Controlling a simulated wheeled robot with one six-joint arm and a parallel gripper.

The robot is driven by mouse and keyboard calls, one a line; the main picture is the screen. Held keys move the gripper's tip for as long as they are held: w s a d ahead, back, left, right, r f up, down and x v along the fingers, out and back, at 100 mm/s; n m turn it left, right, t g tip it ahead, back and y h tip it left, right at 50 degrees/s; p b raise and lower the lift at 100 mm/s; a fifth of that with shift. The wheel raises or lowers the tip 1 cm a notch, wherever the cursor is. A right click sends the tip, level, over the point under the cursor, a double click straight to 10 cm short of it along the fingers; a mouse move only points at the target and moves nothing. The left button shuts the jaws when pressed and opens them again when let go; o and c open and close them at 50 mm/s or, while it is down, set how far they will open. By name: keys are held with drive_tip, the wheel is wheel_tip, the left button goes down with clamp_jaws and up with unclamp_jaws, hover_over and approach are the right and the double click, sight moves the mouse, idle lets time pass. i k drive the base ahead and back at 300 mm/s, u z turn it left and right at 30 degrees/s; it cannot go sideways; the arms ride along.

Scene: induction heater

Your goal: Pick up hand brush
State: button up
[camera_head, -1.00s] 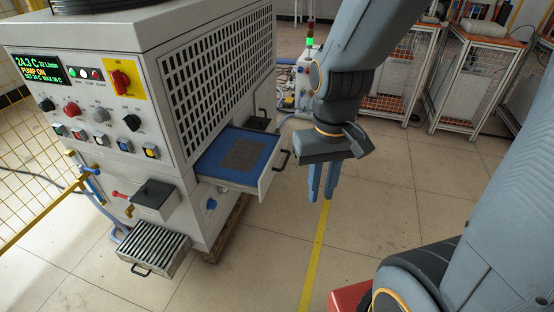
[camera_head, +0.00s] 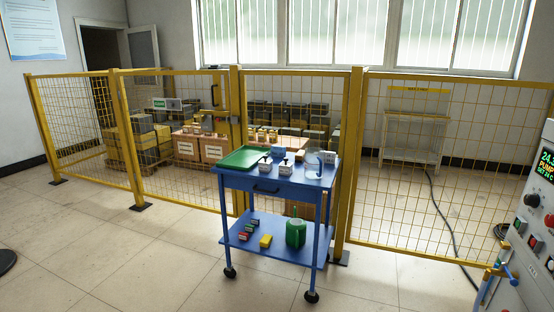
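I cannot make out a hand brush for certain in the head view. A blue wheeled trolley (camera_head: 277,186) stands in the middle, in front of a yellow mesh fence. On its top are a green tray (camera_head: 245,158) at the left, small white items with dark parts (camera_head: 285,167) in the middle, and a pale, clear-looking container (camera_head: 312,164) at the right. These small items are too small to name. My gripper is out of view.
The trolley's lower shelf holds a green can (camera_head: 296,232), a yellow block (camera_head: 265,241) and several small coloured blocks. The yellow fence (camera_head: 412,165) closes off boxes behind it. The control machine (camera_head: 535,215) is at the right edge. Tiled floor (camera_head: 150,260) is clear at front left.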

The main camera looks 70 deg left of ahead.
sight(299, 156)
drive_tip(key=u, duration=2.2)
drive_tip(key=i, duration=0.15)
drive_tip(key=u, duration=0.35)
